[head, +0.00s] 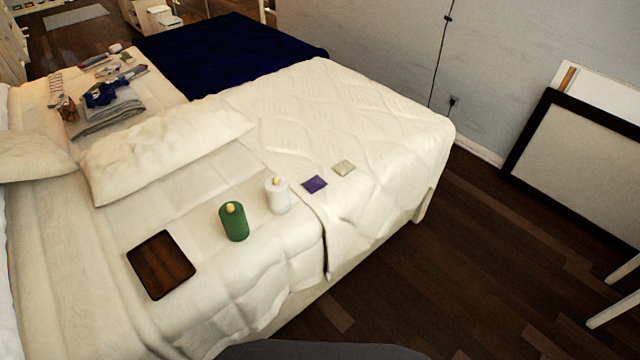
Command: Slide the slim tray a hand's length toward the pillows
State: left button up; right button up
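The slim tray (160,265) is dark brown, rectangular and flat, and appears empty. It lies on the cream bed sheet near the bed's near side, at the lower left in the head view. One long pillow (165,150) lies across the bed above and behind the tray in the picture. Another pillow (32,155) shows at the left edge. Bare sheet lies between the tray and the pillows. Neither of my grippers is in view.
A green candle (234,222) and a white candle (277,195) stand right of the tray. A purple packet (315,184) and a pale packet (343,168) lie farther right. Folded clothes (105,115) lie beyond the long pillow, near a dark blue blanket (225,55).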

aim_at(161, 265)
jog(key=u, duration=1.85)
jog(key=i, duration=0.15)
jog(key=u, duration=1.2)
jog(key=k, duration=0.7)
jog(key=z, duration=1)
jog(key=i, duration=0.15)
jog(key=z, duration=0.15)
